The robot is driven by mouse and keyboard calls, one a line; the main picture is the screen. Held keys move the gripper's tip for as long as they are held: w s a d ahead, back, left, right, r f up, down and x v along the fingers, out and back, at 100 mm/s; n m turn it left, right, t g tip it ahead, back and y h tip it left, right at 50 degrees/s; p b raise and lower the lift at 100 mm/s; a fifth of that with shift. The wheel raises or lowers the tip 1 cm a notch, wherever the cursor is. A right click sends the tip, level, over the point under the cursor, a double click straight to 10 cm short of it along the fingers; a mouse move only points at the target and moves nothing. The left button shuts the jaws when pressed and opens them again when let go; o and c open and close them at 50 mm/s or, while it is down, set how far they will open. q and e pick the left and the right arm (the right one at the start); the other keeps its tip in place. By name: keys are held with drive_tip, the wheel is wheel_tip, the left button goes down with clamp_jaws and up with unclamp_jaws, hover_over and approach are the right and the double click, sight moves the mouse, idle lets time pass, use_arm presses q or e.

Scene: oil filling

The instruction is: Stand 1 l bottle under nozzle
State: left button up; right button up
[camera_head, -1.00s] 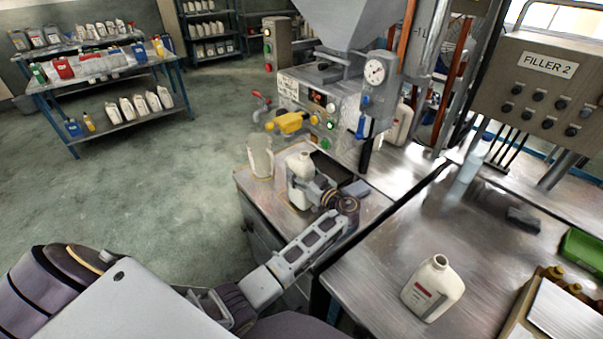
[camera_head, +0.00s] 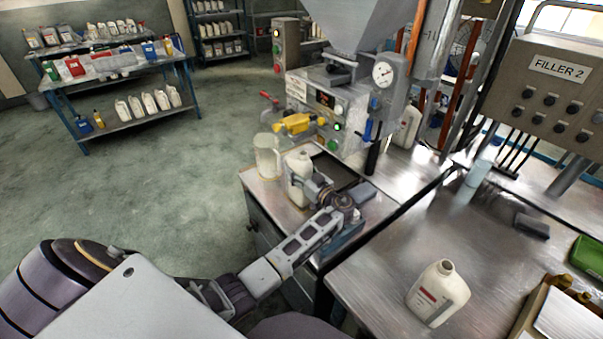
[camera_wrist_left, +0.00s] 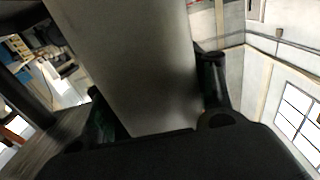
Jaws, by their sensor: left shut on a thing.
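A white 1 l bottle (camera_head: 299,169) stands upright at the filler, with its open neck upward. My left gripper (camera_head: 312,186) is shut on it from the near right side. In the left wrist view the pale bottle (camera_wrist_left: 130,60) fills the space between the two dark fingers (camera_wrist_left: 155,95). The filler (camera_head: 335,110) rises just behind, with a yellow part (camera_head: 297,123) near the nozzle area. The nozzle tip is hard to make out, and I cannot tell whether the neck is exactly below it. My right gripper is out of view.
A clear jug (camera_head: 267,156) stands close left of the bottle. A second white bottle (camera_head: 438,292) stands on the steel table (camera_head: 385,255) at the right. A dark block (camera_head: 532,227) and a green tray (camera_head: 588,255) lie farther right.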

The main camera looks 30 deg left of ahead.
use_arm(q)
drive_tip(key=x, duration=0.4)
drive_tip(key=shift+w+a+f, duration=0.1)
drive_tip(key=shift+a+f, duration=0.1)
drive_tip(key=shift+a, duration=0.1)
drive_tip(key=o, duration=1.1)
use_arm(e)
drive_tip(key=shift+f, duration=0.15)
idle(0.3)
use_arm(q)
drive_tip(key=shift+d, duration=0.1)
drive_tip(key=v, duration=1.1)
drive_tip(key=shift+d, duration=0.4)
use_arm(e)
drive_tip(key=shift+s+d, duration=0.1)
use_arm(q)
drive_tip(key=shift+s+a, duration=0.15)
drive_tip(key=shift+s, duration=0.1)
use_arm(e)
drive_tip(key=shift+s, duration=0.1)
